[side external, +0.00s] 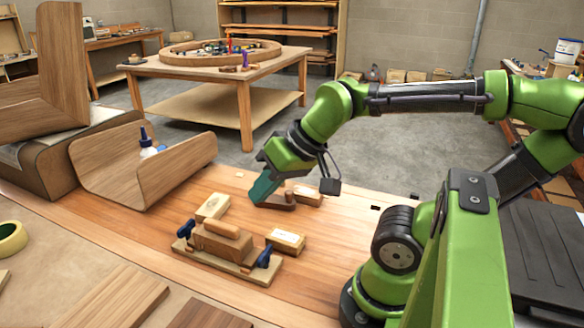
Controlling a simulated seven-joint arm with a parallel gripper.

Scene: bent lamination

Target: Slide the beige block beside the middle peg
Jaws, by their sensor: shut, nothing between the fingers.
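My gripper (262,190) is shut, with its teal fingers pointing down at the bench, just left of a dark brown wooden piece (280,202); I cannot tell whether they touch. Three beige blocks lie on the bench: one (308,196) right of the gripper, one (213,206) to its left, and one (286,240) nearer the camera. I cannot tell which is the task's block. A small upright wooden piece (289,188) beside the gripper may be a peg; it is partly hidden, and I cannot make out a middle peg.
A wooden fixture (245,271) with blue clamps (265,257) holds a brown block (221,246) at the front. A bent wood shell (115,170) stands left, and a yellow tape roll (12,238) lies at the left edge.

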